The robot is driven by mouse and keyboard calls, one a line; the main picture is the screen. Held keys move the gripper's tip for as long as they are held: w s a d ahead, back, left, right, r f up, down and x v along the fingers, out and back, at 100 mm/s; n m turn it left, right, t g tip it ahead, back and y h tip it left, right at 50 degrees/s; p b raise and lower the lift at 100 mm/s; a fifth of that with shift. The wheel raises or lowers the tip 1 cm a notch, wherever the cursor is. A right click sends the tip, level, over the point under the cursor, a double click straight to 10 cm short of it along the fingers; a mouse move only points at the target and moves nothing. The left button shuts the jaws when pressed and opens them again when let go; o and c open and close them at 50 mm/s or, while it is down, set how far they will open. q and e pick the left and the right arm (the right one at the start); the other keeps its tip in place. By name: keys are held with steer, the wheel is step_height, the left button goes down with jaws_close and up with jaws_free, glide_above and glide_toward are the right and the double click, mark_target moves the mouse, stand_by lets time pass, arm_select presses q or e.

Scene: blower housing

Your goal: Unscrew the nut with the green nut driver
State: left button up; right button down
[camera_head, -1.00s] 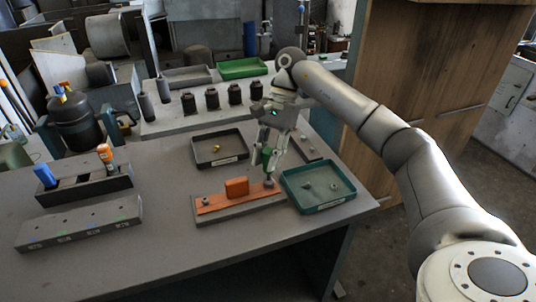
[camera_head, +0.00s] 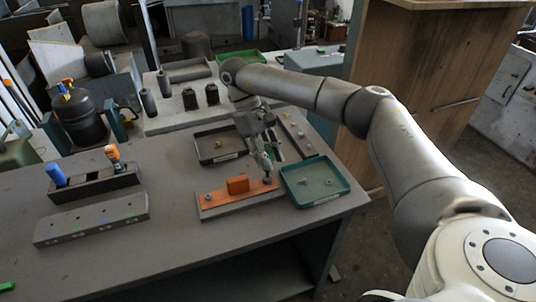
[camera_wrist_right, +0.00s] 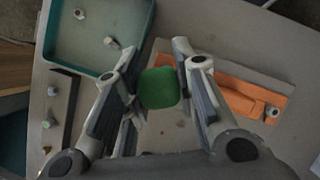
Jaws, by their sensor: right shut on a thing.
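My right gripper (camera_head: 266,158) is shut on the green nut driver, whose green handle top (camera_wrist_right: 160,88) shows between the fingers in the right wrist view. In the head view, the fingers hide most of the driver. Its lower end stands over the right end of the orange plate (camera_head: 219,198), at the nut there. That nut is hidden, so I cannot tell whether the driver is seated on it. Another nut (camera_head: 208,197) sits on the left end of the plate and also shows in the wrist view (camera_wrist_right: 271,112). My left gripper is out of view.
A teal tray (camera_head: 322,204) with small metal parts stands close right of the plate. A dark tray (camera_head: 203,161) with a yellow part lies behind. A holder (camera_head: 95,187) with blue and orange-handled drivers and a grey block (camera_head: 92,221) stand left. The table's front is clear.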

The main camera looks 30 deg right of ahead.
steer(key=shift+r+p, duration=3.6)
steer(key=shift+r, duration=0.5)
steer(key=shift+f, duration=0.15)
